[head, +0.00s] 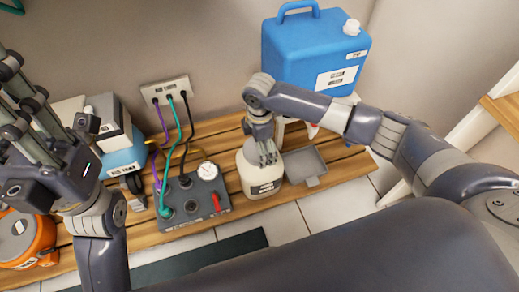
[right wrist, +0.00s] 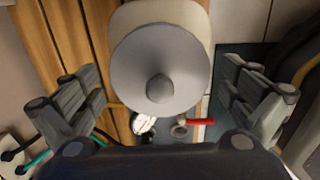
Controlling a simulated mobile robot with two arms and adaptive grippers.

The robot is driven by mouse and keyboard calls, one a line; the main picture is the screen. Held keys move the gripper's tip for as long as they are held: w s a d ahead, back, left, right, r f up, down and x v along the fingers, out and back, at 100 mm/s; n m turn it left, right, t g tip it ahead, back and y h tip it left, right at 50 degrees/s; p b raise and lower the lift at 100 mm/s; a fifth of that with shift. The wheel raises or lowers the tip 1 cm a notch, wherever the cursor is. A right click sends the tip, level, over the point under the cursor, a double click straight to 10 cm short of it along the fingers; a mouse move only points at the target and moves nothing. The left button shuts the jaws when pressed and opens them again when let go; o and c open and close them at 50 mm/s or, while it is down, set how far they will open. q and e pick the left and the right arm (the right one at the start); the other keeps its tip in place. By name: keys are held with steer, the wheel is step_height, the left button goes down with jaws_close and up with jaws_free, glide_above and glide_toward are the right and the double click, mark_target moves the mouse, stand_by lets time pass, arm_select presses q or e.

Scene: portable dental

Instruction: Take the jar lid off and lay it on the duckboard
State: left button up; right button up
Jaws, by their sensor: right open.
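The jar (head: 261,181) is cream-coloured with a dark label and stands upright on the wooden slatted duckboard (head: 344,163). My right gripper (head: 267,158) is over the jar, coming from above. In the right wrist view its fingers (right wrist: 165,98) are spread wide to both sides of the lid, with nothing between them gripped. My left gripper (head: 45,125) is raised at the far left, away from the jar; its jaw state is unclear.
A grey control box (head: 193,205) with hoses and a gauge stands just left of the jar. A small grey tray (head: 305,166) lies right of it. A blue canister (head: 310,55) stands behind. An orange round item (head: 32,237) is at the left. Bare slats show at far right.

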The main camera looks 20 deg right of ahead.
steer(key=shift+c, duration=0.2)
steer(key=c, duration=0.7)
steer(key=shift+r, duration=0.1)
